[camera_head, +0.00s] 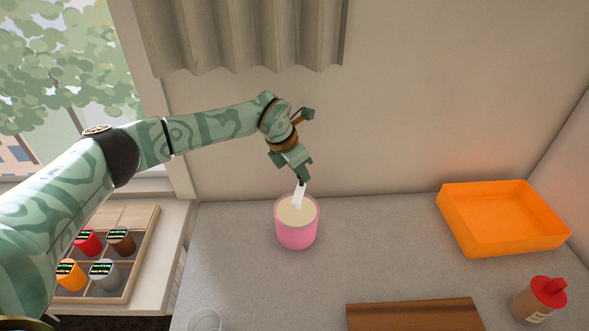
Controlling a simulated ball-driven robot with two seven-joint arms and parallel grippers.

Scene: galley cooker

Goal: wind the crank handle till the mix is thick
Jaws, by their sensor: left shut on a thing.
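A pink cup (296,232) stands upright on the grey worktop, with a pale cream mix (291,213) inside. My left gripper (302,180) is above the cup, pointing down. It is shut on the top of a white flat-bladed tool (299,196), whose lower end reaches into the mix. How deep the tool goes is hidden by the mix. I see no crank handle in this view, and how thick the mix is cannot be told. My right gripper is not in view.
An orange tray (483,240) stands at the right and a red-capped bottle (540,300) at the front right. A brown board (415,315) and a clear glass (205,320) are at the front edge. A wooden box (140,255) with several jars sits left. Worktop around the cup is clear.

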